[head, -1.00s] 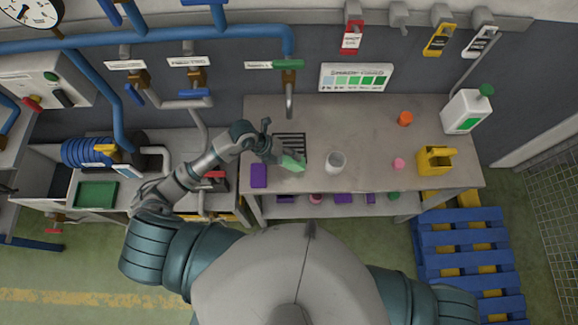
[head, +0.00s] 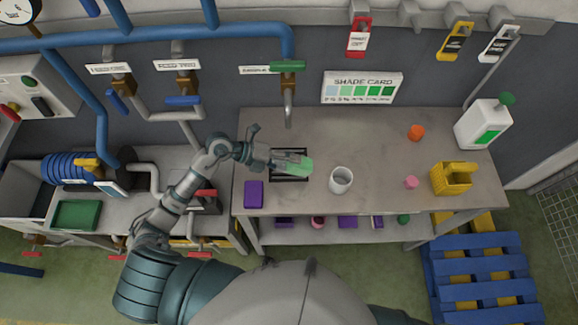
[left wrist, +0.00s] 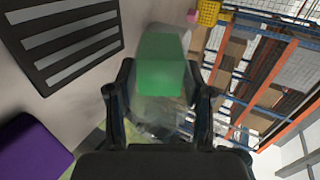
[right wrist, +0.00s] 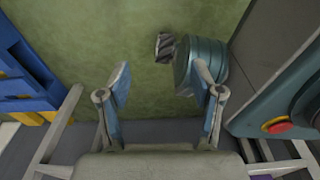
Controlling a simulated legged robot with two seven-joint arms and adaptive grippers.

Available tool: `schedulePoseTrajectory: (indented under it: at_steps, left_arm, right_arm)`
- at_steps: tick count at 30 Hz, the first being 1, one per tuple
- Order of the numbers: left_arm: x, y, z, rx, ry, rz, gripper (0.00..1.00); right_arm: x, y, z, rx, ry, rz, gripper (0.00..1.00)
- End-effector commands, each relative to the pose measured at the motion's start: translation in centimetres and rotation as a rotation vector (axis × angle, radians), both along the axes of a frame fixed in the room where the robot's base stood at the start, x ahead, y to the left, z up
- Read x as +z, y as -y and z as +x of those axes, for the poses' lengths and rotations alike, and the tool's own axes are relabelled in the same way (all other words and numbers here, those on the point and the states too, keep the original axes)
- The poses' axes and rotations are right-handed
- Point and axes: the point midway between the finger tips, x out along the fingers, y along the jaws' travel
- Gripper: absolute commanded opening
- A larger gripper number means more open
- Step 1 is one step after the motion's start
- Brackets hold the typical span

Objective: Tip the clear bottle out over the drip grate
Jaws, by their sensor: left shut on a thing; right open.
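My left gripper (head: 272,160) is shut on the clear bottle (head: 297,164), which holds green liquid. The bottle is tilted well over, with its green end pointing right, above the drip grate (head: 289,179) on the bench. In the left wrist view the bottle (left wrist: 162,88) sits between the fingers (left wrist: 160,108), with the slotted dark grate (left wrist: 72,38) beside it at upper left. I cannot tell whether liquid is leaving it. My right gripper (right wrist: 163,92) is open and empty in the right wrist view, away from the bench top.
A white cup (head: 341,181) stands right of the grate and a purple block (head: 253,194) at its left. A sample tap (head: 289,105) hangs behind the grate. A yellow basket (head: 452,178), pink and orange pieces and a white jug (head: 483,124) stand farther right.

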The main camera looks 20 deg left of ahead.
Motion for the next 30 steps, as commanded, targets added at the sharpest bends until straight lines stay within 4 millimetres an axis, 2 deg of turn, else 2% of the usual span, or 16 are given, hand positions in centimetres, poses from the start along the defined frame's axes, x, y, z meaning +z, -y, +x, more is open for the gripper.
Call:
schedulePoseTrajectory:
  at_steps: [2,14,30]
  left_arm:
    - [-0.4,0.0,0.0,0.001,0.006,-0.028,0.16]
    - [-0.2,0.0,0.0,0.000,0.036,-0.133,0.16]
    - [-0.2,0.1,0.0,0.000,0.079,-0.280,0.16]
  right_arm:
    - [-0.3,-0.1,0.7,-0.001,0.001,0.000,0.66]
    - [1.2,-1.1,5.7,-0.009,0.024,0.005,0.66]
    - [5.2,-2.2,11.4,-0.018,0.052,0.010,0.66]
